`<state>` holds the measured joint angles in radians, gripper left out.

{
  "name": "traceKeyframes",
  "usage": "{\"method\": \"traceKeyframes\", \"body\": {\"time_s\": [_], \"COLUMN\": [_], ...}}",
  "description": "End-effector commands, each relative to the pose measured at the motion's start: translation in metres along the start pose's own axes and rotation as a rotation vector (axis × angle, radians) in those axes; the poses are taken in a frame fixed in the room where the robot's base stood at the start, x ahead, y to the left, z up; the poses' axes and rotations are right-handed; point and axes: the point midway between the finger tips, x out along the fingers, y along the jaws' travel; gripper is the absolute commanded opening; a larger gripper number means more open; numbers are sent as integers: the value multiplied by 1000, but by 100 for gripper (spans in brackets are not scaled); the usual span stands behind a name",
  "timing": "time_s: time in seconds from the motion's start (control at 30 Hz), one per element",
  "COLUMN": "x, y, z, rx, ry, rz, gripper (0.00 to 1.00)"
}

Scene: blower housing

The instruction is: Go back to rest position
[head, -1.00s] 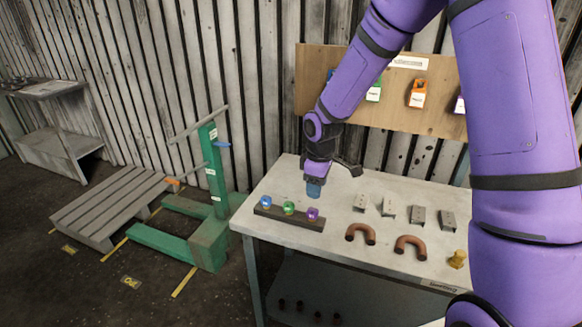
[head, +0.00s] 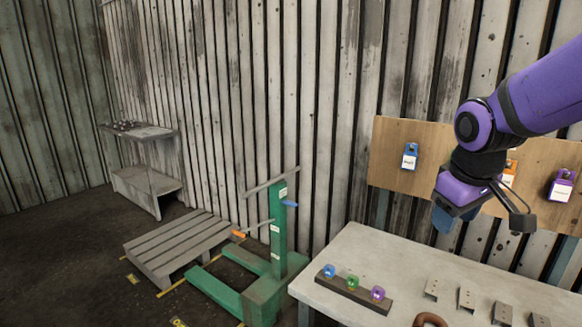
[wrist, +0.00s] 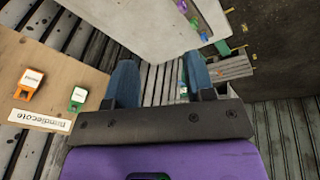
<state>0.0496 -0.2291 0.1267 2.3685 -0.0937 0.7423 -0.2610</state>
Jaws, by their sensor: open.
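My gripper (head: 447,217) is raised above the back of the white table (head: 350,250), in front of the wooden board (head: 395,172). In the wrist view my gripper (wrist: 157,82) shows two blue fingers spread apart with nothing between them. Past the fingers, the wrist view shows the corrugated wall and the table (wrist: 165,25). My purple arm reaches in from the right in the head view and hides part of the board.
A dark holder (head: 355,293) with blue, green and purple pieces sits at the table's left. Several metal brackets (head: 466,298) and a brown U-pipe (head: 430,320) lie to its right. A green stand (head: 278,240), wooden pallet (head: 178,245) and shelf (head: 148,170) stand left.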

Motion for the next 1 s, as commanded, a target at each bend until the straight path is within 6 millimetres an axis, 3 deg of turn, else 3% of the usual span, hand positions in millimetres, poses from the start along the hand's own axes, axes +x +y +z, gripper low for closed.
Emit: {"method": "traceKeyframes", "body": {"time_s": [0.2,0.53,0.7,1.0], "x": [-48,-90,-97,-98], "y": [-7,-24,-29,-30], "z": [45,109,126,129], "rx": [153,356,406,418], "ry": [75,178,203,207], "rz": [14,-14,-29,-34], "gripper": [49,49,49,49]}}
